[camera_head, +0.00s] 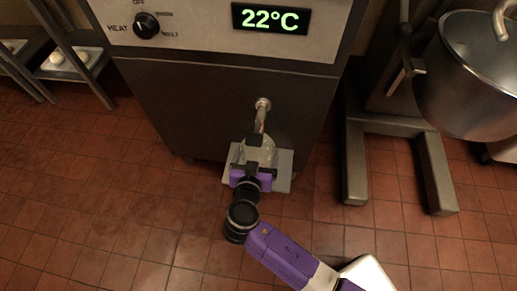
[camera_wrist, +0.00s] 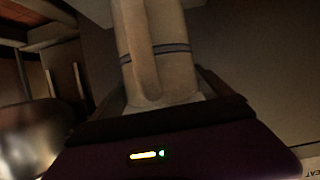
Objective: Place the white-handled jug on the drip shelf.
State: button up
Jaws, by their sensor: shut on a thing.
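The jug (camera_head: 260,150) is pale and stands in front of the machine, under its spout. In the wrist view the jug (camera_wrist: 178,60) fills the upper middle; it has a thin blue-grey band and a pale handle (camera_wrist: 143,60) facing the camera. My gripper (camera_head: 252,168) is shut on the jug from the front. The light grey drip shelf (camera_head: 284,164) juts from the machine's lower front. The jug is over the shelf in the head view; my gripper hides its base, so I cannot tell whether it touches.
The metal spout (camera_head: 261,115) comes down close above the jug. The dark machine (camera_head: 200,100) with a 22°C display (camera_head: 270,19) stands behind. A large steel pot (camera_head: 470,85) and a grey stand (camera_head: 355,160) are at right. Tiled floor (camera_head: 110,200) is clear at left.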

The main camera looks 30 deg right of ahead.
jog(key=shift+f+b+x, duration=0.2)
jog(key=shift+b+x, duration=0.15)
jog(key=shift+x, duration=1.05)
jog(key=shift+f, duration=0.1)
jog(key=o, duration=1.8)
jog(key=p+v, duration=0.2)
jog(key=v, duration=1)
jog(key=shift+s+a, duration=0.1)
